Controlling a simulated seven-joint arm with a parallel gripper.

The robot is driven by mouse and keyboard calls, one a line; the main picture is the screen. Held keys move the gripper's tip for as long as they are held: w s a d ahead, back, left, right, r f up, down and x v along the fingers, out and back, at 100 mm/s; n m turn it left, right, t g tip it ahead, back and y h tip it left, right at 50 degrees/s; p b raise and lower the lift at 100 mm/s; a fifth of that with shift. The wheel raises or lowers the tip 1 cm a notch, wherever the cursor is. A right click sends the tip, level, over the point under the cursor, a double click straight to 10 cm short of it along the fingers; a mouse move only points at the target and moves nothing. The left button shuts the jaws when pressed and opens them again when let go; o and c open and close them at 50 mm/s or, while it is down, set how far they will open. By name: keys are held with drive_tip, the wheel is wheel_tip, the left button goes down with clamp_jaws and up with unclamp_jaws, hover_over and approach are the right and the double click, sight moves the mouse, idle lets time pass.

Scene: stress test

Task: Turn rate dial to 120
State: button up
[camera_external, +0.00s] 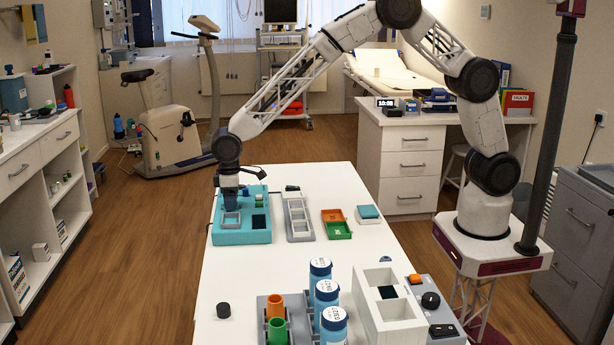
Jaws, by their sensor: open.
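A black round dial (430,300) sits on a grey control box (445,318) at the table's front right. I take it for the rate dial; its markings are too small to read. An orange button (415,279) is behind it and a small black part (442,331) in front of it on the same box. My gripper (231,206) is open, pointing down over the left part of a teal tray (240,238) at the far left of the table. It is well away from the dial. The fingertips are too small to show whether they touch anything.
A white holder (397,309) stands just left of the control box. Several blue-and-white bottles (320,268) and orange and green cups (277,329) stand in a grey rack further left. A loose black knob (223,310) lies at the left edge. The table's middle (275,262) is clear.

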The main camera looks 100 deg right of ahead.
drive_tip(key=shift+r, duration=0.1)
drive_tip(key=shift+r, duration=3.8)
